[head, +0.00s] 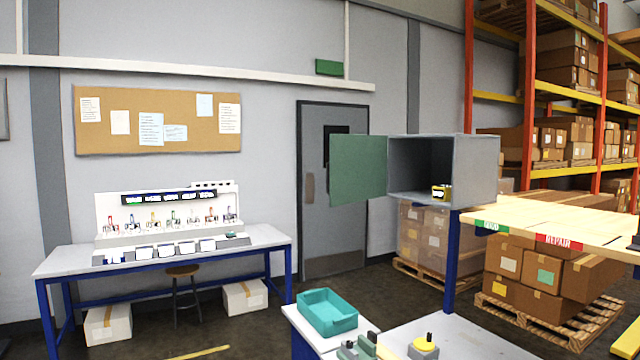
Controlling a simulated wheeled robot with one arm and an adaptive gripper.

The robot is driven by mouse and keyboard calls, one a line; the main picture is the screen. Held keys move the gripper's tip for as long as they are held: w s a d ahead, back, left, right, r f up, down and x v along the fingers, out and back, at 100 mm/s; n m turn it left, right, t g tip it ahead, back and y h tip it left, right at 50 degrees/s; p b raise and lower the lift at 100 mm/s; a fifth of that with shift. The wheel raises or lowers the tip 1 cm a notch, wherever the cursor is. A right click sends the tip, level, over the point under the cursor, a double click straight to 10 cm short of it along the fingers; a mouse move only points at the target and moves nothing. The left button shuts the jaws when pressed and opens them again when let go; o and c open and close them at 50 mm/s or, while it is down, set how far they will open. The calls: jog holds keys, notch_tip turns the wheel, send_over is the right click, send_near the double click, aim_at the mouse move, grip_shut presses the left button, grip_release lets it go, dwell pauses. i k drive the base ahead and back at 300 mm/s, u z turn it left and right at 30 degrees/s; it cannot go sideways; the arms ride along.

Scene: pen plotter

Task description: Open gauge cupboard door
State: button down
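The gauge cupboard (472,172) is a grey box on a blue post at the right of centre in the head view. Its green door (358,170) stands wide open, swung out to the left, so the inside shows. My gripper is not in view, and nothing is seen touching the door.
A teal tray (327,313) stands on a white surface below the cupboard. A yellow-topped button box (423,346) is on a grey surface at the front. A wooden bench (570,222) extends right. Dark floor lies open at centre left.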

aim_at(356, 169)
jog(key=u, duration=0.6)
jog(key=i, duration=1.1)
jog(key=u, duration=0.4)
jog(key=i, duration=0.7)
jog(key=z, duration=0.1)
